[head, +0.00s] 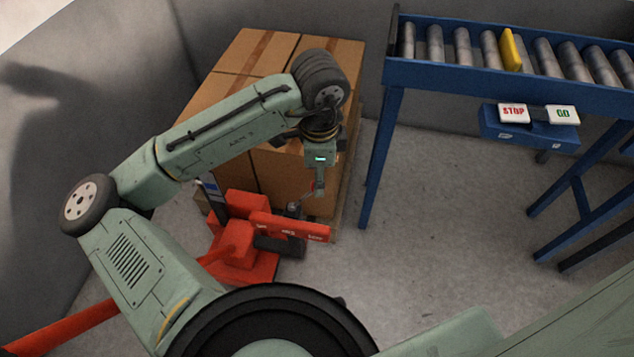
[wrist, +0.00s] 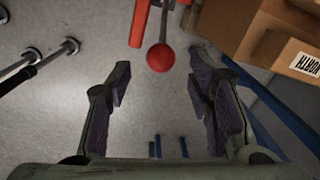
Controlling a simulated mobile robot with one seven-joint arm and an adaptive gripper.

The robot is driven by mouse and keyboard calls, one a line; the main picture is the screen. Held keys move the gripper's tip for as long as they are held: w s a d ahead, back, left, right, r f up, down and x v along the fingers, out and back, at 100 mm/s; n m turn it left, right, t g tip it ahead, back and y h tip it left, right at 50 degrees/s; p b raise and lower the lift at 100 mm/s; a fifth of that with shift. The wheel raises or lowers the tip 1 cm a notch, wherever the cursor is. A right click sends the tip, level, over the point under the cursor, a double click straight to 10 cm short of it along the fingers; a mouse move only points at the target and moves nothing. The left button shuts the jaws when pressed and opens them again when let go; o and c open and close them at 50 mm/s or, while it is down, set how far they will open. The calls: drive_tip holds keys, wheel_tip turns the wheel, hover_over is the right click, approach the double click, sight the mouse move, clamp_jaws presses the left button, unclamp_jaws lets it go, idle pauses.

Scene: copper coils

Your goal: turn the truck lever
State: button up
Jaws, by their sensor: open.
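The red pallet truck (head: 238,243) stands against the stacked cartons. A red bar (head: 291,226) with small white labels, too small to read surely, sticks out to its right. The lever shows in the wrist view as a thin metal rod with a round red knob (wrist: 160,58), just beyond and between the fingertips. In the head view the lever is small and partly hidden by my gripper (head: 318,188), which hangs above the labelled bar. In the wrist view my gripper (wrist: 159,84) is open and empty, and its fingers appear apart from the knob.
Cartons (head: 262,62) are stacked on a pallet behind the truck. A blue roller conveyor (head: 480,75) with STOP (head: 514,113) and GO (head: 562,115) buttons stands to the right. Clear grey floor (head: 430,200) lies between truck and conveyor. A grey wall (head: 90,100) borders the left.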

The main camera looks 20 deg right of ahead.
sight(305, 196)
drive_tip(key=f, duration=0.5)
drive_tip(key=shift+w, duration=0.2)
drive_tip(key=shift+c, duration=0.4)
clamp_jaws()
drive_tip(key=shift+d, duration=0.1)
